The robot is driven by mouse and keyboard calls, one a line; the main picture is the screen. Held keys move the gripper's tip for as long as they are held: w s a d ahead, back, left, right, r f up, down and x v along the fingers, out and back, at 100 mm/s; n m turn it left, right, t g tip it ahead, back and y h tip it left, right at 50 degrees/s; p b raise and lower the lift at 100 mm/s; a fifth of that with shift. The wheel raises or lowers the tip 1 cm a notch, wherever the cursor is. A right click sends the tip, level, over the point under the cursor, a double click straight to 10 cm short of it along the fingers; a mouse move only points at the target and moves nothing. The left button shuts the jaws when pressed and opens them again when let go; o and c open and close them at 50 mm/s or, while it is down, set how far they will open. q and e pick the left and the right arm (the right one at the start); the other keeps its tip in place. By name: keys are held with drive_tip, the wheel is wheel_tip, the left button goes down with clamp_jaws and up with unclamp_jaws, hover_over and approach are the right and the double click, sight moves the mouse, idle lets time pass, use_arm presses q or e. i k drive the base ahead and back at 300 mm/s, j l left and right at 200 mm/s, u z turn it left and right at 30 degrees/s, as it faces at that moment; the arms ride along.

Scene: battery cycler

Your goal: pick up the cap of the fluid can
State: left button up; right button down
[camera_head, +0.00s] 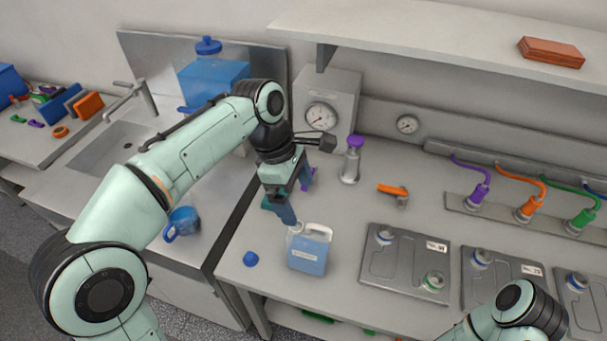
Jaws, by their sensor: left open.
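The blue cap (250,259) lies on the bench near its front left corner, apart from the can. The fluid can (308,252), with blue fluid and a pale handle, stands upright to the right of the cap. My left gripper (298,204) is open, with its fingers pointing down just above and behind the top of the can, up and to the right of the cap. Its near finger overlaps the can's spout area in view; I cannot tell whether they touch. Nothing shows between the fingers. My right gripper is out of view; only part of my right arm shows at bottom right.
Grey batteries (405,262) with coloured terminals stand to the right. A blue mug (183,222) stands left, by the sink (118,150). The bench around the cap is clear.

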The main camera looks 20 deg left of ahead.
sight(250, 259)
drive_tip(key=k, duration=1)
